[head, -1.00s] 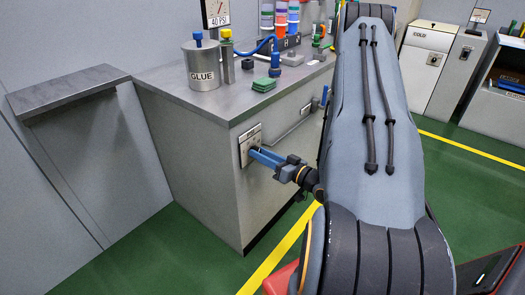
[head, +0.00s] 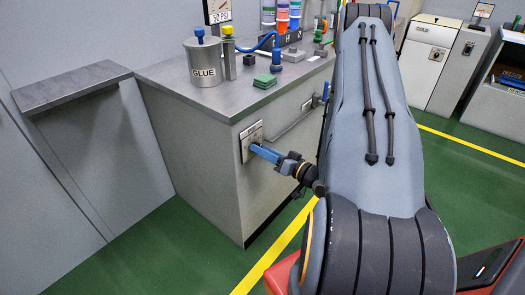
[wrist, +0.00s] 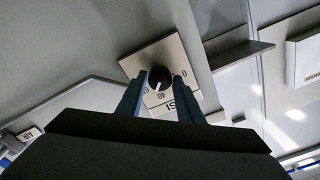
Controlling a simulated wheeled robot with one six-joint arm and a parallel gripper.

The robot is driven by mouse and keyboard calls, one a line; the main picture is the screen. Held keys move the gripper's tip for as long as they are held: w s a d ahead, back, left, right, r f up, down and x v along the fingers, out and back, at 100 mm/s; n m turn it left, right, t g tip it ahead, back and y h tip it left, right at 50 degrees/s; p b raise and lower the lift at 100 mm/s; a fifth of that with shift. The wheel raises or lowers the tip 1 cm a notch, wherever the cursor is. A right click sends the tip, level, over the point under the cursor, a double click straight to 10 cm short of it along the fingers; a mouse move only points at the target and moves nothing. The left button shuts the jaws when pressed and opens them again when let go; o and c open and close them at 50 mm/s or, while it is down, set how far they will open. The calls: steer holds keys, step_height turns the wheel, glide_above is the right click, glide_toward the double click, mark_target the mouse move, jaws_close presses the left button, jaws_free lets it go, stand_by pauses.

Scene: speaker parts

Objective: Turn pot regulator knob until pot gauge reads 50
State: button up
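The pot gauge (head: 219,15) stands at the back of the counter and its label reads 50 PSI; the upper part of its dial is cut off. The regulator knob is a black round knob (wrist: 160,77) with a white mark, on a pale square plate (wrist: 184,66) with printed numbers and PSI. The plate is on the counter's front, also in the head view (head: 246,148). My gripper (wrist: 160,82) has its blue fingers on both sides of the knob and appears shut on it. The fingers hide the knob in the head view (head: 254,150).
The glue pot (head: 203,62) stands on the grey counter (head: 185,98), with a green block (head: 264,81) and blue-knobbed fitting (head: 276,62) nearby. A grey shelf (head: 72,85) juts out at left.

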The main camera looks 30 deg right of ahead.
steer(key=shift+o, duration=1.4)
steer(key=v, duration=0.7)
steer(key=shift+s, duration=0.4)
steer(key=shift+d, duration=0.1)
